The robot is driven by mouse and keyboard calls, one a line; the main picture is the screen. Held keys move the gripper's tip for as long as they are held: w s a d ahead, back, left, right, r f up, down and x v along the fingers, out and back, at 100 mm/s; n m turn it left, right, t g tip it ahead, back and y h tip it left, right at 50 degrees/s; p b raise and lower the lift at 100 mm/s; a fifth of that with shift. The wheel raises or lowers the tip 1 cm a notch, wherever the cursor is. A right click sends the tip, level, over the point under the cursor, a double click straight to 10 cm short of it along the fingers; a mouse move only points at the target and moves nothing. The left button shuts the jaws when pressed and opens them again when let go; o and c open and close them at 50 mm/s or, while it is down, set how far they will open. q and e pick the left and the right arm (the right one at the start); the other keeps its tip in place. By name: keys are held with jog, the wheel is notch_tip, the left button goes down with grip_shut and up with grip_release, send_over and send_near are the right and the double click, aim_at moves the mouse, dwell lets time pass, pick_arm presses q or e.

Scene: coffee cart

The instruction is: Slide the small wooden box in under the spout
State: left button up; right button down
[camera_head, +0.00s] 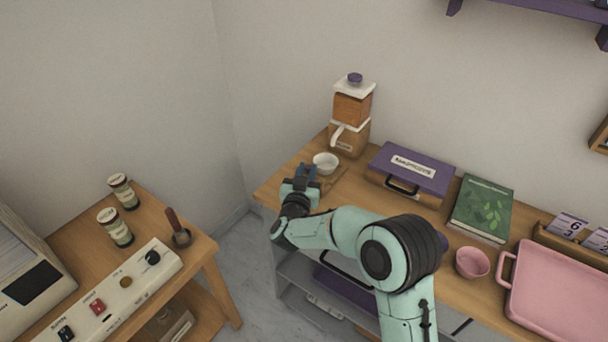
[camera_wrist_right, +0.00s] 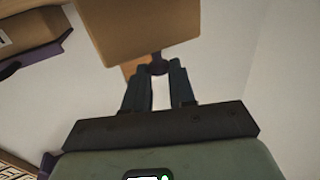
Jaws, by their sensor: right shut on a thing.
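The small wooden box (camera_head: 332,179) is on the counter at its back left, low and partly hidden by my gripper; a white bowl (camera_head: 325,162) shows at it, and I cannot tell if the bowl rests on it. In the wrist view a brown wooden face (camera_wrist_right: 140,30) fills the top middle, with a dark knob (camera_wrist_right: 157,67) at its lower edge. My right gripper (camera_head: 307,172) is shut on this knob, between its fingertips in the wrist view (camera_wrist_right: 158,76). The white spout (camera_head: 338,133) sticks out from the wooden dispenser (camera_head: 352,108), just behind the bowl. My left gripper is out of view.
A purple-lidded case (camera_head: 412,168), a green book (camera_head: 482,208), a pink bowl (camera_head: 472,262) and a pink tray (camera_head: 550,300) stand to the right on the counter. A separate table (camera_head: 150,220) with jars stands at left, across a gap.

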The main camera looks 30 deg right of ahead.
jog(key=c, duration=1)
grip_release()
jog(key=v, duration=1.3)
jog(key=shift+s+a+b, duration=0.15)
jog(key=shift+a+b, duration=0.05)
jog(key=shift+b, duration=0.15)
jog(key=shift+o, duration=0.3)
